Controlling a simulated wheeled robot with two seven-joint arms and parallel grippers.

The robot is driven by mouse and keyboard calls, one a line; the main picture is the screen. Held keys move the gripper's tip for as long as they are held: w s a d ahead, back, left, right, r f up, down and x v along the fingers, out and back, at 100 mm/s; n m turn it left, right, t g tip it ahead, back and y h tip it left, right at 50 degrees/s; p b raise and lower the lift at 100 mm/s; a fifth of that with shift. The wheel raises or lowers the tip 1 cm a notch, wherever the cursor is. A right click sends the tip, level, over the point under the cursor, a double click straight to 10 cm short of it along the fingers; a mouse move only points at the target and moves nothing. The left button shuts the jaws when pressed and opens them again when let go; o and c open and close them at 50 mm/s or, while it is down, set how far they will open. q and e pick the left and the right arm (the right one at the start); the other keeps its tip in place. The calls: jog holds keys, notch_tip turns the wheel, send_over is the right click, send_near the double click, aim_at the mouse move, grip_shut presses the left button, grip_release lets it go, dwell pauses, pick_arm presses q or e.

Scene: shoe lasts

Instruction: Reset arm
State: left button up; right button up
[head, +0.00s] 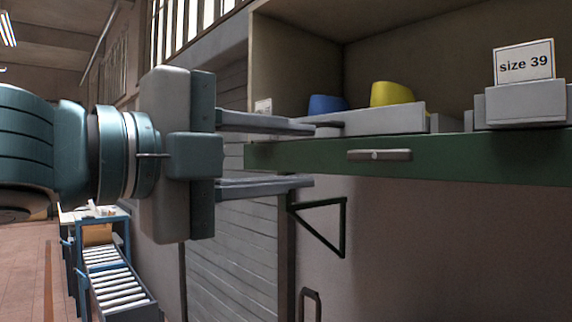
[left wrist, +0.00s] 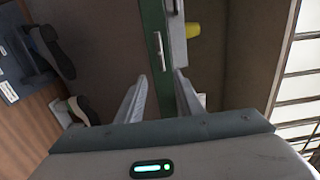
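My left gripper (head: 310,155) is at the left end of the green shelf edge in the head view. Its two fingers are well apart, one above the other, with nothing held between them. The left wrist view also shows the spread fingers (left wrist: 161,88), with the green edge (left wrist: 152,20) running between them in the picture. I cannot tell whether they touch it. A blue shoe last (head: 327,104) and a yellow shoe last (head: 393,94) sit in a grey tray (head: 375,121) on the shelf. The yellow one (left wrist: 192,30) shows in the left wrist view. My right gripper is out of view.
The green shelf edge (head: 470,158) bears a grey handle (head: 379,155). A "size 39" card (head: 523,62) stands at another grey tray (head: 522,102). A black triangular bracket (head: 343,228) is below. A roller conveyor (head: 115,285) stands lower left. Dark shoe-like shapes (left wrist: 52,50) lie left in the wrist view.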

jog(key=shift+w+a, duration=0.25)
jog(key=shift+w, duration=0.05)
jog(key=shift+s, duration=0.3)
